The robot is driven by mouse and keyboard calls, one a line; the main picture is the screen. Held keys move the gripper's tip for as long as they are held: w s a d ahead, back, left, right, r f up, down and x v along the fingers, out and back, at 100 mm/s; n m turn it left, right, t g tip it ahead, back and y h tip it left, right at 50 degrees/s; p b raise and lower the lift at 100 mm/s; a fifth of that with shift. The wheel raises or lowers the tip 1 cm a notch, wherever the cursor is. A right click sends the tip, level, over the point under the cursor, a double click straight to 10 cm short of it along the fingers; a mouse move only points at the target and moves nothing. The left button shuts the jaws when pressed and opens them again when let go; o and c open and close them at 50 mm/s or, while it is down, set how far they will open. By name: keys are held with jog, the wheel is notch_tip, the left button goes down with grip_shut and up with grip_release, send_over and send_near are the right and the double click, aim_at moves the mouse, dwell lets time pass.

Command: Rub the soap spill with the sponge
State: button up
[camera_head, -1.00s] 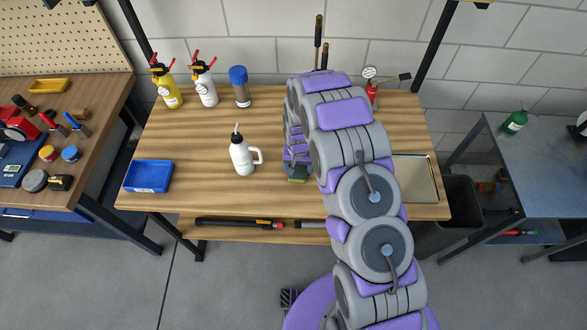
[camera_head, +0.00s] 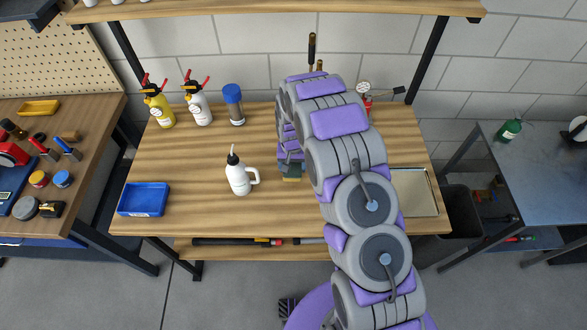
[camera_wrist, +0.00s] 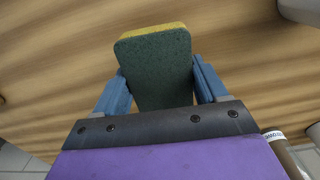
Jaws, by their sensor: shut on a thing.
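In the wrist view my gripper (camera_wrist: 160,92) is shut on the sponge (camera_wrist: 157,65), with a blue finger on each side. The sponge has a dark green face and a yellow layer at its far edge. In the head view my gripper (camera_head: 291,171) points down over the middle of the wooden table, right of the white bottle. The sponge (camera_head: 292,179) shows small and dark at its tip. I cannot tell whether it touches the table. No soap spill can be made out in either view; my arm hides part of the table.
A white squeeze bottle (camera_head: 239,178) stands close left of my gripper. A blue bin (camera_head: 144,199) sits at the table's front left. Two spray bottles and a blue-capped container (camera_head: 233,104) stand at the back. A metal tray (camera_head: 416,193) lies at right. The left-middle tabletop is clear.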

jog(key=shift+a+r, duration=0.85)
jog(key=shift+r, duration=0.2)
jog(key=shift+d+r+p, duration=0.3)
jog(key=shift+d+r, duration=0.05)
jog(key=shift+r, duration=0.4)
jog(key=shift+d+r, duration=0.25)
jog(key=shift+d, duration=0.3)
